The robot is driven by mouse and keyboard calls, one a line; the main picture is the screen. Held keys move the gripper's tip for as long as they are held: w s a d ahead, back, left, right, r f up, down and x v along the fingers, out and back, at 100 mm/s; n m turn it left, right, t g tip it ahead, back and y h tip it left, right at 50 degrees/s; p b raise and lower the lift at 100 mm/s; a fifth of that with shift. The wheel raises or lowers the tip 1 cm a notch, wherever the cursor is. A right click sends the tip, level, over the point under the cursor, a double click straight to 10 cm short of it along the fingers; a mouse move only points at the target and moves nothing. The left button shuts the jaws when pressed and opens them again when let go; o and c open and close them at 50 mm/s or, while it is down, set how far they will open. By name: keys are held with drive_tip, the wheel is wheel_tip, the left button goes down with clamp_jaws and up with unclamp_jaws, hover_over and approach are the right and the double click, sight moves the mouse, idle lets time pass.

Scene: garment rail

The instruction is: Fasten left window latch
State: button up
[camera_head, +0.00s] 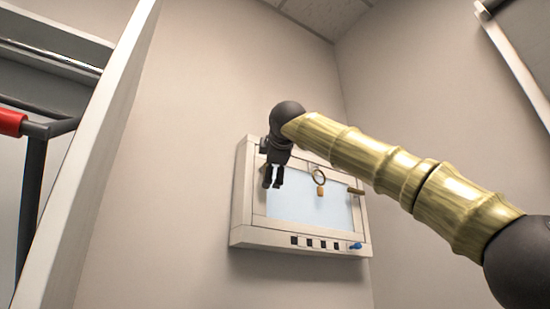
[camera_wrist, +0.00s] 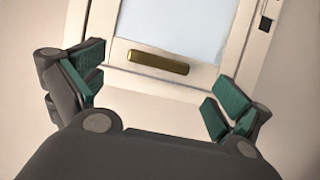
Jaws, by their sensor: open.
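The window (camera_head: 240,205) is a white frame around a pale blue pane on the wall in the head view. My gripper (camera_head: 272,182) hangs in front of its left side, fingers down in the picture. In the wrist view, a short brass latch bar (camera_wrist: 158,62) lies along the white window frame (camera_wrist: 125,80), beside the pane. My gripper (camera_wrist: 160,78) has its green-padded fingers open to either side of the bar, with nothing between them that it holds. The left latch is hidden in the head view. Another brass latch (camera_head: 355,191) shows on the window's right side.
A ring with a small wooden tag (camera_head: 320,190) shows in front of the pane. Several black squares (camera_head: 309,242) and a blue knob (camera_head: 356,246) are along the lower sill. A black rail with a red part (camera_head: 12,122) stands far left. The wall around the window is bare.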

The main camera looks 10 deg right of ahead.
drive_tip(key=shift+s, duration=2.6)
drive_tip(key=shift+d, duration=0.1)
